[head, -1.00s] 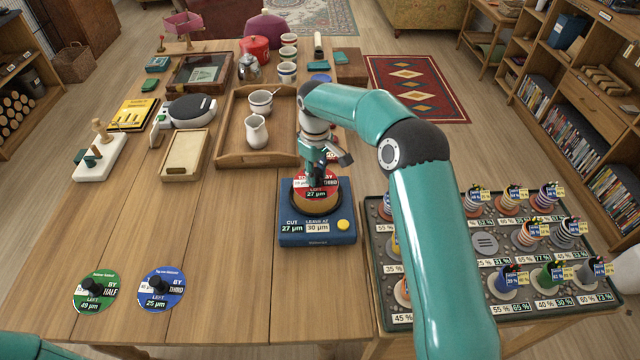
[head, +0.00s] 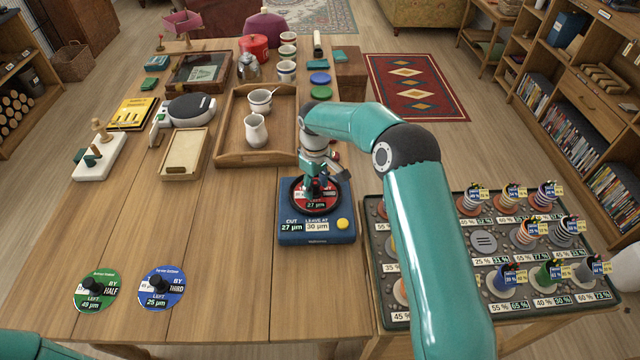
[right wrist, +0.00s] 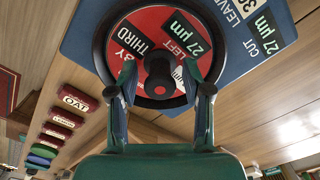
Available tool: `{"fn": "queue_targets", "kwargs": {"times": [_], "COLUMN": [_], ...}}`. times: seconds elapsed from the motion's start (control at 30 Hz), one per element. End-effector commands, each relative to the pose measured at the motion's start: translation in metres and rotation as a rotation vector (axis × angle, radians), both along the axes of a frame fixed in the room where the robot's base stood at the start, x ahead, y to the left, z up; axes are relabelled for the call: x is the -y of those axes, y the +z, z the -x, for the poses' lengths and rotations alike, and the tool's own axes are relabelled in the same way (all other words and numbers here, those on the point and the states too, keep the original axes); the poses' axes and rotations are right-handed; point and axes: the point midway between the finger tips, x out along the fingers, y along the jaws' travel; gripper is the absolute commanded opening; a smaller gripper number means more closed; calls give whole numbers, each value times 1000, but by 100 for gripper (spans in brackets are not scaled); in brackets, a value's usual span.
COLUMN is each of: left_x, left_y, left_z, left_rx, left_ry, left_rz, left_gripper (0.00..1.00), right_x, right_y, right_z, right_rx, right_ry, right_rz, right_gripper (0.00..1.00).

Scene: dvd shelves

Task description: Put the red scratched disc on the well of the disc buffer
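The red disc (head: 326,204), labelled BY THIRD and LEFT 27 µm, lies in the round dark-rimmed well of the blue disc buffer (head: 290,238). The buffer's front reads CUT 27 µm and LEAVE AT 30 µm, beside a yellow button (head: 343,224). In the right wrist view the red disc (right wrist: 140,38) lies flat inside the dark ring, its black knob (right wrist: 158,68) standing up. My right gripper (right wrist: 159,92) is open, its fingertips apart on both sides of the knob with gaps visible; in the head view it is over the disc. My left gripper is out of view.
A green disc (head: 96,290) and a blue disc (head: 161,287) lie at the table's front left. A tray of spools (head: 484,242) stands right of the buffer. A wooden tray (head: 228,158) with cup and jug is behind.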

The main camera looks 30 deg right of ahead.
Motion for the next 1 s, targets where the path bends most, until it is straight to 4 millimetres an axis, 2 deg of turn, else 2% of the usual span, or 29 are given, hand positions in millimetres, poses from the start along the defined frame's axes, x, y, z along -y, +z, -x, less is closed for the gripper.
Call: {"fn": "queue_targets", "kwargs": {"times": [0.27, 0.47, 0.57, 0.83, 1.0], "left_x": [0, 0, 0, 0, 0], "left_y": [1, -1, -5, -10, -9], "left_z": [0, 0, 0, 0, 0], "left_rx": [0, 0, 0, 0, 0], "left_ry": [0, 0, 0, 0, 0], "left_rz": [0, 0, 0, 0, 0], "left_gripper": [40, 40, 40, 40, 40], "right_x": [0, 0, 0, 1, 1], "right_y": [1, 13, 28, 84, 110], "right_z": [0, -1, -1, -1, -1], "right_rx": [0, 2, 4, 4, 3], "right_ry": [0, -1, -1, -1, -2], "right_rz": [0, 0, 1, 0, 0], "right_gripper": [53, 53, 53, 53, 53]}}
